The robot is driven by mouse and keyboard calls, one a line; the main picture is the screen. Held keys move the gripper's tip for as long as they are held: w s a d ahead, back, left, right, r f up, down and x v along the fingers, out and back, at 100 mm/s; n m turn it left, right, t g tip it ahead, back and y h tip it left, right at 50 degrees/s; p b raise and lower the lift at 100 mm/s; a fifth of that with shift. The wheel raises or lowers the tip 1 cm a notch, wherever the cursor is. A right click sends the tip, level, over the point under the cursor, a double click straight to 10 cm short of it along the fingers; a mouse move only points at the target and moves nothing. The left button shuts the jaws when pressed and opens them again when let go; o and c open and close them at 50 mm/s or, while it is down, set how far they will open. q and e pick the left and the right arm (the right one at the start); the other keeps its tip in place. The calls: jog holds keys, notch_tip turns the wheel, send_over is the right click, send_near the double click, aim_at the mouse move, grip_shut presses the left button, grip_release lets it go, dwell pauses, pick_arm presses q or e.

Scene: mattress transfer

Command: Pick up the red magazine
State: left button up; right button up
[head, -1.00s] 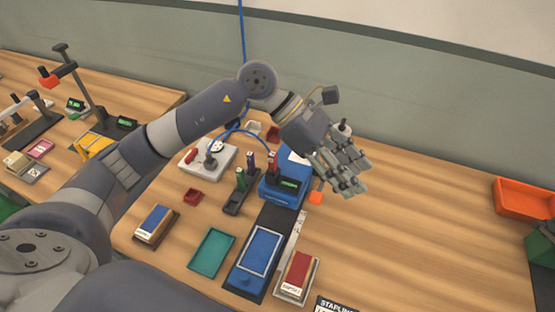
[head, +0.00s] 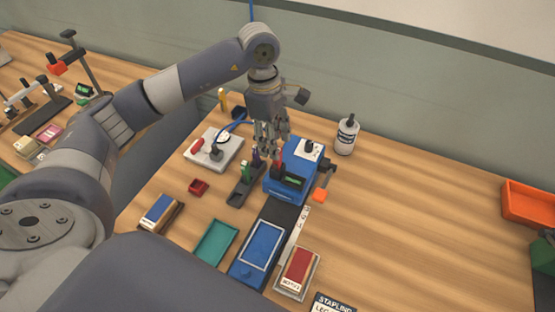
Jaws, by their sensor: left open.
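The red magazine (head: 280,168) is a slim upright red piece beside the left edge of the blue stapling machine (head: 303,166). I cannot tell whether it stands in the dark rack (head: 238,198) or against the machine. A green magazine (head: 245,171) and a dark purple one (head: 256,156) stand upright in the rack. My left gripper (head: 272,154) points down just above and behind the red magazine and partly hides its upper part. Its fingers are open, with nothing seen held between them. My right gripper is not in view.
A white bottle (head: 346,136) stands right of the machine. A white device with a red handle (head: 212,150) and a small red tray (head: 199,187) lie to the left. Boxes and a teal tray (head: 216,241) are in front.

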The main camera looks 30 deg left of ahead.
aim_at(277, 163)
pick_arm(q)
jog(key=shift+d+f+p, duration=0.1)
jog(key=shift+f+p, duration=0.15)
jog(key=shift+p, duration=0.05)
jog(key=f, duration=0.1)
jog(key=f+p, duration=0.2)
jog(key=f, duration=0.1)
jog(key=shift+w+d, duration=0.15)
jog(key=shift+d, duration=0.1)
jog(key=shift+f, duration=0.3)
grip_shut()
